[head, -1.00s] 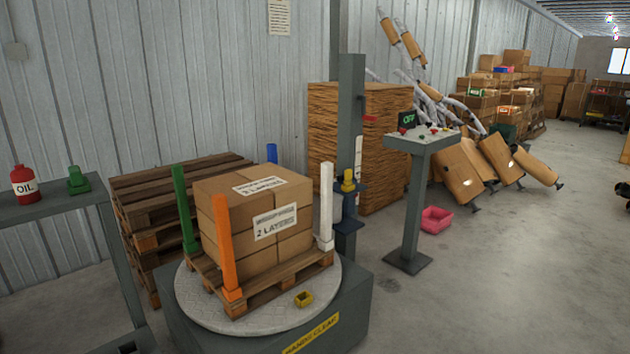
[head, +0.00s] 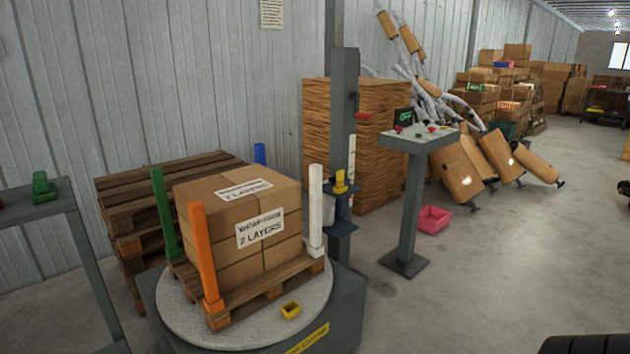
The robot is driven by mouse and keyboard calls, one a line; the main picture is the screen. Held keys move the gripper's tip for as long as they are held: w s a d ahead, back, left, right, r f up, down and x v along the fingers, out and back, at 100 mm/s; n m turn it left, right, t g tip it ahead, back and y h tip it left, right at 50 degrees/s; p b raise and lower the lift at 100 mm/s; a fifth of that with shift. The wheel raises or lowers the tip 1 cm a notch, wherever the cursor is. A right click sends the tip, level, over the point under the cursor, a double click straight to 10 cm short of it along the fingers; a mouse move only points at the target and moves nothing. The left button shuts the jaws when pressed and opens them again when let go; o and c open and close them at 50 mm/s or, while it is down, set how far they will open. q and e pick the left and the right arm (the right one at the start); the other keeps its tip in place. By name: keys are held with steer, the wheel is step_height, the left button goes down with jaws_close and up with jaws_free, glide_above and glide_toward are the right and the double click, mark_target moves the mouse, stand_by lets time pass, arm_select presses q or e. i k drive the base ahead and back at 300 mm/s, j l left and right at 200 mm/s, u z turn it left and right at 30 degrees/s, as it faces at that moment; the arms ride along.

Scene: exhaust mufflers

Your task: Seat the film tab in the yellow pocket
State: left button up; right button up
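A small open yellow pocket (head: 290,310) lies on the round grey turntable (head: 182,326), at the near right side of the pallet (head: 265,301). The cartons (head: 235,215) on that pallet have orange, green, blue and white corner posts around them. A grey mast (head: 343,110) behind the turntable carries a bracket with a yellow knob (head: 340,180) and a pale roll, partly hidden. I cannot make out the film tab.
A control stand (head: 412,205) with an OFF screen stands right of the mast. A pink bin (head: 434,218) lies on the floor behind it. A grey bench (head: 40,212) is at the left. The floor at right is mostly clear. A dark shape cuts the bottom right corner.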

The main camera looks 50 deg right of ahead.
mark_target(281, 320)
steer(key=l+u, duration=0.35)
steer(key=l, duration=0.4)
steer(key=l+u, duration=0.2)
steer(key=l, duration=0.6)
steer(key=k+l+u, duration=0.2)
steer(key=l, duration=1.35)
steer(key=k+l, duration=0.1)
steer(key=l, duration=0.65)
steer(key=k+l+u, duration=0.1)
steer(key=l, duration=0.7)
